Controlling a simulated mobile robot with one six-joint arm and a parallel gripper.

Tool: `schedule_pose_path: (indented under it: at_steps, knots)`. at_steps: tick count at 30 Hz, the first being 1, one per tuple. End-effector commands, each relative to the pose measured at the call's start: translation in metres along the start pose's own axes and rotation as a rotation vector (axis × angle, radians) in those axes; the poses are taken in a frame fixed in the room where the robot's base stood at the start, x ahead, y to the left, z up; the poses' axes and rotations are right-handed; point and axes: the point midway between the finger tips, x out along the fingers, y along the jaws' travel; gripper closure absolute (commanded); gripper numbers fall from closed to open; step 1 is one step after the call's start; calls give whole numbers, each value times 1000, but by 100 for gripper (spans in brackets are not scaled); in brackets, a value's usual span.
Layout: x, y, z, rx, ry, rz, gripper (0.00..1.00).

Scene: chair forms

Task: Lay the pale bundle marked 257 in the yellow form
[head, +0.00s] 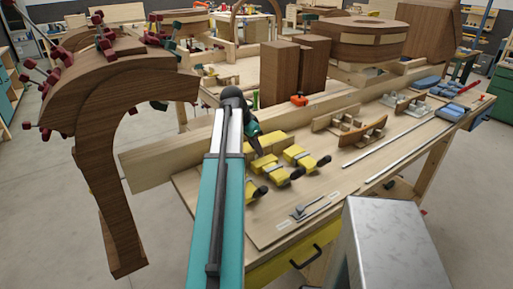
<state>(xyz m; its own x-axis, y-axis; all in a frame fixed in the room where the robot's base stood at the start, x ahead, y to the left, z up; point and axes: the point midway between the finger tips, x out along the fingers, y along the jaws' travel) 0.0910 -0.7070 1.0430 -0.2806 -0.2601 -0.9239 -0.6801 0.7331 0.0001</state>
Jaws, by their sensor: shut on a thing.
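My gripper (257,148) is at the end of my teal arm, low over the left part of the workbench. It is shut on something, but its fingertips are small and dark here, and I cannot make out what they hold. Several yellow pieces, some with black ends, lie beside and in front of it; one yellow piece (303,157) lies to its right. I cannot tell whether any of them is the yellow form. No marking 257 is readable, so I cannot pick out the pale bundle. My arm hides part of the bench.
A long pale board (158,166) stands on edge behind the gripper and juts past the bench's left end. A tall curved brown form (112,190) with red clamps stands at left. Brown blocks (294,75) rise behind. A metal rule (378,139) lies at right.

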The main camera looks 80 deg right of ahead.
Motion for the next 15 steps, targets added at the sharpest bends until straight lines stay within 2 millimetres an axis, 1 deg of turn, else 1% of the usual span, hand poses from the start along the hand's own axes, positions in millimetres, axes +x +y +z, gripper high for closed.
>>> schedule_pose_path:
  at_steps: [4,5,6,8,9,15]
  knots:
    - [1,0,0,0,1,0,100]
    - [1,0,0,0,1,0,86]
    - [1,0,0,0,1,0,80]
    - [1,0,0,0,1,0,69]
    - [1,0,0,0,1,0,67]
    - [1,0,1,0,0,-1,67]
